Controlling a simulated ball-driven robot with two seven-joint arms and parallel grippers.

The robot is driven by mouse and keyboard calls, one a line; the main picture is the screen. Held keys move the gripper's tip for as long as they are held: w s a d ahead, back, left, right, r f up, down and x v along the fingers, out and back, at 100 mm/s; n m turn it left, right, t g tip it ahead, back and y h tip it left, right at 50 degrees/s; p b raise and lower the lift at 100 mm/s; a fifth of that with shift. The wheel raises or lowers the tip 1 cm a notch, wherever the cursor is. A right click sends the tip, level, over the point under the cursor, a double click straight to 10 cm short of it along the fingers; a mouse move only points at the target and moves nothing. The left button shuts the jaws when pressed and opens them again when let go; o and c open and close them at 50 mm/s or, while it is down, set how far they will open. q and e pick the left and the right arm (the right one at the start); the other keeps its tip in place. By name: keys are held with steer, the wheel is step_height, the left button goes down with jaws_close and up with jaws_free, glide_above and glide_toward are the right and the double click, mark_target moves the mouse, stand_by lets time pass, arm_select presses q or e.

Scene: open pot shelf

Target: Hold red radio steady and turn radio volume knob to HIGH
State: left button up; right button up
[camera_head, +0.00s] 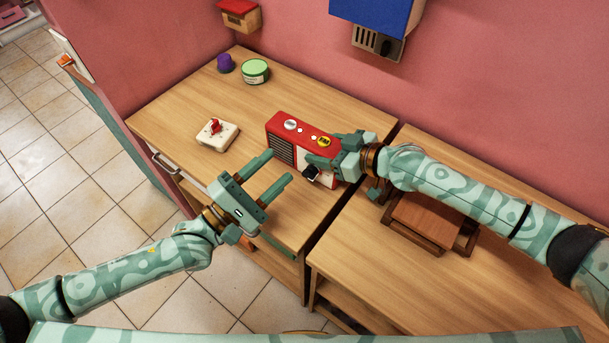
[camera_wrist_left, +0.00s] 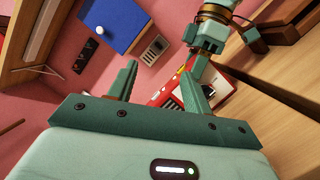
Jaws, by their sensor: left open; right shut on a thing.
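The red radio (camera_head: 277,123) stands on the wooden desk, with a dark grille and a pale panel on its front and round stickers on top. It also shows, partly covered, between and behind the left fingers in the left wrist view (camera_wrist_left: 160,96). My right gripper (camera_head: 330,152) is shut on the radio's right end and hides part of it. My left gripper (camera_head: 280,166) is open and empty, its two fingers pointing toward the radio's front, apart from it. A dark part (camera_head: 311,173) shows low on the radio's front near the right gripper. I cannot tell the volume knob's setting.
A white box with a red switch (camera_head: 217,134) lies left of the radio. A green tin (camera_head: 255,71) and a purple knob-like object (camera_head: 225,63) stand at the back. A brown wooden stand (camera_head: 425,222) is under my right arm. A blue box (camera_head: 375,18) hangs on the wall.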

arm_select(q)
steer(key=r+n+t+y, duration=0.1)
steer(key=r+n, duration=0.1)
steer(key=n, duration=0.1)
steer(key=n+g+y, duration=0.4)
steer(key=n+y, duration=0.2)
steer(key=n, duration=0.6)
glide_toward(307, 177)
steer(key=shift+y, duration=0.3)
steer(key=x, duration=0.8)
steer(key=shift+w+d, duration=0.1)
steer(key=shift+d, duration=0.15)
steer(key=c, duration=1)
